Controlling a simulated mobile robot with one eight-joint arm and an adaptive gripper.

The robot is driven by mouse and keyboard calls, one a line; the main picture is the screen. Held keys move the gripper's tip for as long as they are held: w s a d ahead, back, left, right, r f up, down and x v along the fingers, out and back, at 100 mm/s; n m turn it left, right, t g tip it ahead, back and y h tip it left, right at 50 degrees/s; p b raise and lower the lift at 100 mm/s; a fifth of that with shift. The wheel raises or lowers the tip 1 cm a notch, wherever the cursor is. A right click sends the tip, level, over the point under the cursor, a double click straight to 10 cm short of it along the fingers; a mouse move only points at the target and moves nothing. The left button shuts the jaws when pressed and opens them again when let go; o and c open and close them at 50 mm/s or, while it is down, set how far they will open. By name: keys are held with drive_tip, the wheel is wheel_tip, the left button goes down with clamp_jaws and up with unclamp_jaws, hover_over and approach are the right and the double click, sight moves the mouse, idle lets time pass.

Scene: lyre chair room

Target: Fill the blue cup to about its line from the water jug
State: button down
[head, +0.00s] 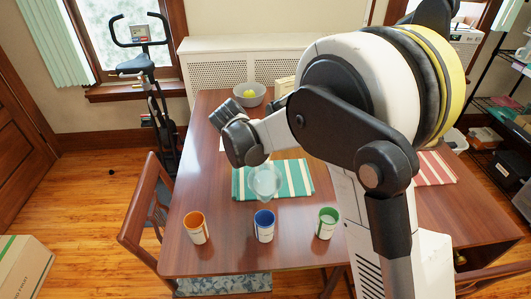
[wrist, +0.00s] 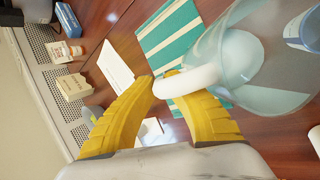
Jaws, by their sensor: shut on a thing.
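The clear water jug (head: 264,181) is in front of my wrist in the head view, over the near part of the green-striped mat. In the wrist view the jug (wrist: 255,60) is large at the right, with water visible inside. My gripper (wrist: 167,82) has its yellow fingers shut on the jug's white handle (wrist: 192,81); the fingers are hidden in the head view. The blue cup (head: 264,226) stands upright on the table, just nearer than the jug. It also shows at the wrist view's right edge (wrist: 305,30). Its line and water level cannot be made out.
An orange cup (head: 195,228) stands left of the blue cup and a green cup (head: 327,222) right of it. The green-striped mat (head: 300,178) lies behind. A grey bowl (head: 240,99) is at the back. A chair (head: 140,215) stands at the table's left edge.

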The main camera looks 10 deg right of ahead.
drive_tip(key=shift+s+a+r+t+h, duration=0.1)
drive_tip(key=shift+s+r+t, duration=0.2)
drive_tip(key=shift+r+t, duration=0.25)
drive_tip(key=shift+s+d+r+t+h, duration=0.1)
drive_tip(key=shift+s+r+t, duration=0.2)
drive_tip(key=shift+r, duration=0.4)
drive_tip(key=shift+s+a+r+t+h, duration=0.1)
drive_tip(key=shift+s+r+t, duration=0.15)
drive_tip(key=shift+r+t, duration=0.3)
drive_tip(key=shift+s+a+r+m+t, duration=0.1)
drive_tip(key=shift+s+r+m+t, duration=0.15)
drive_tip(key=shift+r, duration=0.3)
drive_tip(key=shift+s+r+m+t, duration=0.15)
drive_tip(key=shift+s+r+t, duration=0.15)
drive_tip(key=shift+r, duration=0.2)
drive_tip(key=shift+s+r+t+h+b, duration=0.2)
drive_tip(key=shift+r+t+h+b, duration=0.1)
drive_tip(key=shift+r+t+b, duration=0.05)
drive_tip(key=shift+s+r, duration=0.15)
drive_tip(key=shift+r, duration=0.05)
drive_tip(key=shift+s+r+t, duration=0.1)
drive_tip(key=shift+r+t, duration=0.1)
drive_tip(key=shift+t, duration=0.1)
drive_tip(key=shift+s+b, duration=0.1)
drive_tip(key=shift+b, duration=0.2)
idle(1.2)
drive_tip(key=shift+w+f, duration=0.15)
drive_tip(key=shift+w, duration=0.05)
